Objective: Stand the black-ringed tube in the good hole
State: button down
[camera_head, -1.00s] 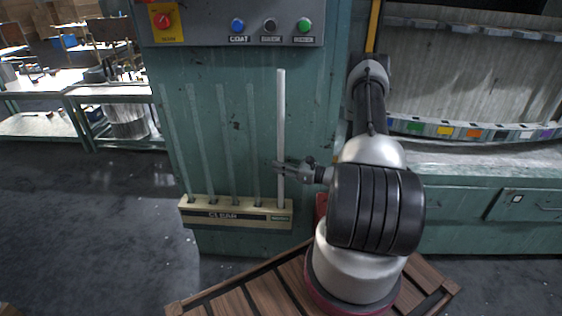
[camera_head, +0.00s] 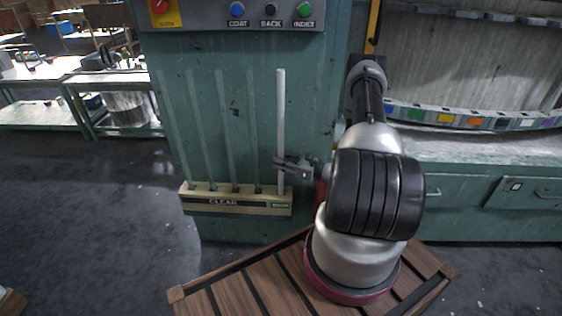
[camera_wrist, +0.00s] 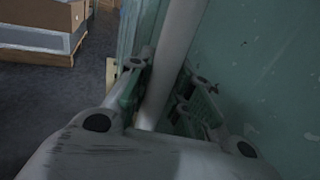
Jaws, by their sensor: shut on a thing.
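A pale, whitish tube (camera_head: 281,120) stands upright at the right end of the rack. My gripper (camera_head: 283,165) is shut on it near its lower part. The wrist view also shows the tube (camera_wrist: 170,65) between my gripper's fingers (camera_wrist: 165,95). The tube's lower end is at the rack's right end; I cannot tell how deep it sits in a hole. No black ring shows on the visible part of it. The cream rack (camera_head: 236,205) is labelled CLEAR and holds several clear tubes in a row to the left, such as this one (camera_head: 227,125).
The green machine panel (camera_head: 320,90) is close behind the tubes. Buttons labelled COAT, BACK and INDEX (camera_head: 270,10) sit above. A strip of coloured squares (camera_head: 470,120) runs along the machine at right. A slatted wooden platform (camera_head: 240,292) lies below my arm. Open floor is at left.

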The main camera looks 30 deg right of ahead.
jog(key=c, duration=1.2)
grip_release()
jog(key=v, duration=1.2)
